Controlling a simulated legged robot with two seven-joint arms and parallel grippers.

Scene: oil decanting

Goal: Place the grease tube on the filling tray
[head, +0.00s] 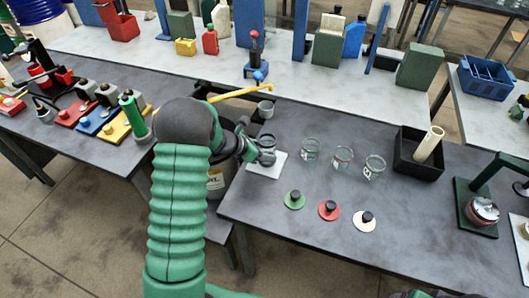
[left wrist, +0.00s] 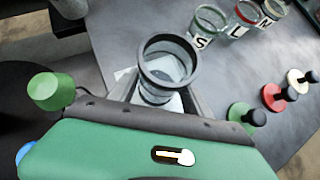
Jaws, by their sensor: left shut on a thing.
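A short clear tube with a dark rim (left wrist: 168,72) stands roughly upright between the fingers of my left gripper in the left wrist view. It also shows in the head view (head: 266,141). My left gripper (head: 262,153) is shut on it, reaching from the left over the near table's left end. A white square plate (head: 267,171), which looks like the filling tray, lies under the tube. The fingers and tube hide part of it, and I cannot tell whether the tube touches it. My right gripper is not in view.
Several lettered glass jars (head: 342,157) stand right of the plate. Green (head: 294,201), red (head: 328,210) and white (head: 364,222) knobbed lids lie in front. A black box (head: 418,164) holds a cream tube (head: 429,145). A yellow bar (head: 240,91) stretches behind my gripper.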

